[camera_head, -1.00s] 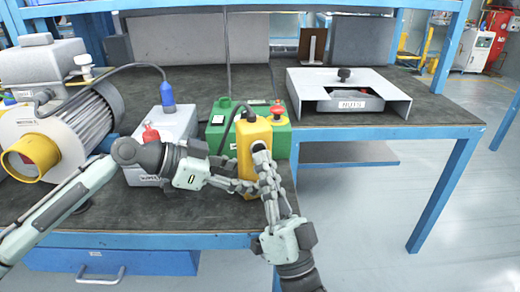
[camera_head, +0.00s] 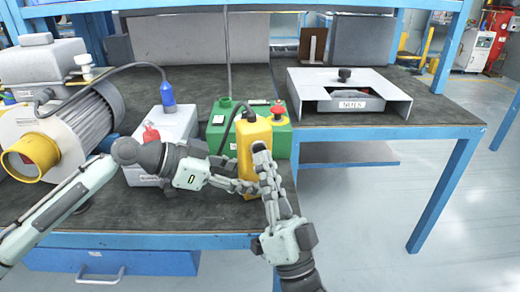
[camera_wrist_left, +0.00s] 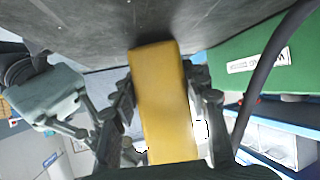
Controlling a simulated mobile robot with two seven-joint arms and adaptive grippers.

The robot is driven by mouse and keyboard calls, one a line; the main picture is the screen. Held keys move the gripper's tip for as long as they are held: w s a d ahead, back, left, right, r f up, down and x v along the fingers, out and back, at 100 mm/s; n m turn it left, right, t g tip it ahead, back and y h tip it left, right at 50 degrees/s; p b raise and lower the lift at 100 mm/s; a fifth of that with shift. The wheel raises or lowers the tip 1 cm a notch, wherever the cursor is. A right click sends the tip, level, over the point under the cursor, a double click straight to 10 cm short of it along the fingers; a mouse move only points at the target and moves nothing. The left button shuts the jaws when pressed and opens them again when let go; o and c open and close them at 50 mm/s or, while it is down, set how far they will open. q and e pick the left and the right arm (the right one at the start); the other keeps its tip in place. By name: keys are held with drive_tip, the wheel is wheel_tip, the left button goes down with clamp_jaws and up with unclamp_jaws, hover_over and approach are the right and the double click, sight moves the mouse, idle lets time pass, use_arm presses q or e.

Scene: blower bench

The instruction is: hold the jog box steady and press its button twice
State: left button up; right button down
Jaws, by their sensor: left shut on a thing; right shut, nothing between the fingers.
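The yellow jog box (camera_head: 255,130) stands upright over the front of the bench, in front of the green box. My left gripper (camera_head: 244,187) is shut on its lower part from the left. In the left wrist view the jog box (camera_wrist_left: 165,100) sits between the two fingers. My right gripper (camera_head: 261,150) is shut and empty, with its fingertips at the front face of the jog box. Whether they touch it I cannot tell. The button is not visible; the right fingertips cover part of that face. Part of my right gripper also shows at the left of the left wrist view.
A green box (camera_head: 219,137) with a red knob stands behind the jog box. A blower (camera_head: 60,130) and a grey box (camera_head: 172,127) with a blue plug are to the left. A grey tray labelled NUTS (camera_head: 390,88) is at the right. The bench's front edge runs below.

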use_arm(q)
drive_tip(key=shift+r, duration=0.1)
use_arm(e)
drive_tip(key=shift+w+d+r, duration=0.1)
drive_tip(key=shift+w+r, duration=0.2)
drive_tip(key=shift+w, duration=0.15)
use_arm(q)
drive_tip(key=shift+w+a+f, duration=0.3)
drive_tip(key=shift+w+f, duration=0.05)
drive_tip(key=shift+w, duration=0.1)
drive_tip(key=shift+w+a+f, duration=0.1)
drive_tip(key=shift+w+f, duration=0.05)
drive_tip(key=shift+s+d, duration=0.25)
use_arm(e)
drive_tip(key=s, duration=0.3)
drive_tip(key=s+d, duration=0.1)
drive_tip(key=shift+s+f, duration=0.15)
drive_tip(key=shift+f, duration=0.2)
use_arm(q)
drive_tip(key=o, duration=1)
drive_tip(key=shift+c, duration=0.2)
